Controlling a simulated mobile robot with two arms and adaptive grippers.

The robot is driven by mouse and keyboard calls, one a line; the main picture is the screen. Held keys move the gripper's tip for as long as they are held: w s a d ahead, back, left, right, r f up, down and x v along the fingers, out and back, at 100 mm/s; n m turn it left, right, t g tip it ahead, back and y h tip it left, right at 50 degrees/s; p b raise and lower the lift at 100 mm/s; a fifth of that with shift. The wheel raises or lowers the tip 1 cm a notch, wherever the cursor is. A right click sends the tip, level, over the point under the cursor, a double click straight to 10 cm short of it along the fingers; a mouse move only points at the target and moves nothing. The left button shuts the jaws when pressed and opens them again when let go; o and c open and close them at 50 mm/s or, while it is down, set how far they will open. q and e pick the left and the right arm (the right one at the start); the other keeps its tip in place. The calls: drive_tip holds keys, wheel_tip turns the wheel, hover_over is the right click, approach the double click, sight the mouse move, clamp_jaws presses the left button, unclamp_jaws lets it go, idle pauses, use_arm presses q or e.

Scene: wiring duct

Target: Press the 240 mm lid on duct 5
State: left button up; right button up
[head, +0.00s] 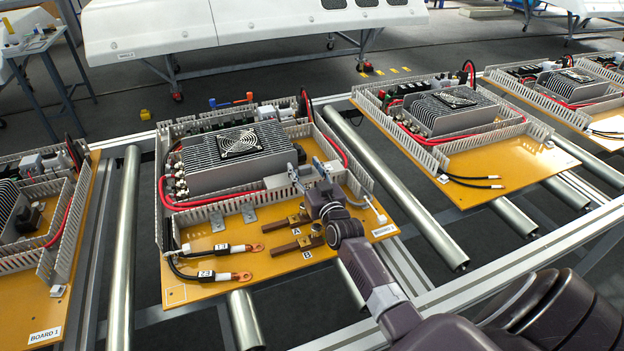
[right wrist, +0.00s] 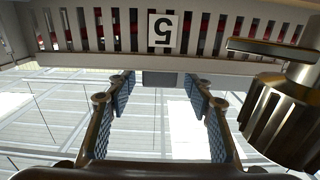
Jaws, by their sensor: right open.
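My right gripper (head: 312,172) is over the front right part of the middle board in the head view. In the right wrist view its blue-padded fingers (right wrist: 160,90) are spread apart with nothing held between them, and the duct wall lies beyond their tips. I cannot make out the 240 mm lid as a separate piece. My left gripper is not in view.
The middle board (head: 215,291) carries a finned unit with a fan (head: 238,143), copper bars marked A and B (head: 296,245) and loose cable lugs (head: 245,276). A metal cylinder (right wrist: 280,115) stands close right of the fingers. Neighbouring boards (head: 500,160) flank it beyond rollers (head: 395,190).

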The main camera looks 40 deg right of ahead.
drive_tip(key=v, duration=1)
drive_tip(key=shift+s+a+f, duration=0.1)
drive_tip(key=shift+f, duration=0.1)
drive_tip(key=shift+s+a+r, duration=0.15)
drive_tip(key=shift+s+r, duration=0.05)
drive_tip(key=shift+s, duration=0.45)
